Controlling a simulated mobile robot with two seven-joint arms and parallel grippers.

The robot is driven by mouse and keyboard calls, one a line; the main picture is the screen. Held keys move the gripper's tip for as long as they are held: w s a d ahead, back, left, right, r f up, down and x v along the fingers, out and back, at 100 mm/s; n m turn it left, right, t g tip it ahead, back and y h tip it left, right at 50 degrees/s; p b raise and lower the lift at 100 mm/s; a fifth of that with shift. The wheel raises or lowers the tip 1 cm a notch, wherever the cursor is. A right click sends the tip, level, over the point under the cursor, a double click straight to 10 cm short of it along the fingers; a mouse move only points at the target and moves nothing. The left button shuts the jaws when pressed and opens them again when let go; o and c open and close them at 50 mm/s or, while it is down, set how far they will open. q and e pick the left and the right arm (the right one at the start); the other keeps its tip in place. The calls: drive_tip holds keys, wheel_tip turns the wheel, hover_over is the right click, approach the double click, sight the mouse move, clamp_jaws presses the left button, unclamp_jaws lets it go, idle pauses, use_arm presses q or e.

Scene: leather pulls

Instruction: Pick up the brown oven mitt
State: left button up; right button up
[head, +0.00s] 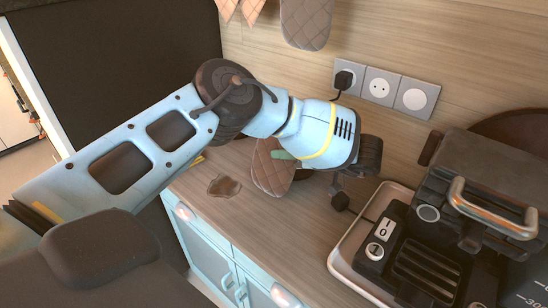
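A brown quilted oven mitt (272,178) lies on the wooden counter in the middle of the head view. A small green patch shows beside it, and my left forearm covers its upper part. My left gripper (345,184) is at the end of the blue arm, just right of the mitt and over the counter. A gap of counter shows between the gripper and the visible part of the mitt. The fingers are small, dark and partly hidden by the wrist, so their opening is unclear. My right gripper is out of view.
Wall sockets (380,86) with a plugged cable are behind the arm. A dark grill appliance (450,240) fills the right. A brown leather-like patch (224,186) lies left of the mitt. The front counter is clear.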

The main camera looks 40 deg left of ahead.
use_arm(q)
drive_tip(key=shift+c, duration=0.3)
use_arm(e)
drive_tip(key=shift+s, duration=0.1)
use_arm(q)
clamp_jaws()
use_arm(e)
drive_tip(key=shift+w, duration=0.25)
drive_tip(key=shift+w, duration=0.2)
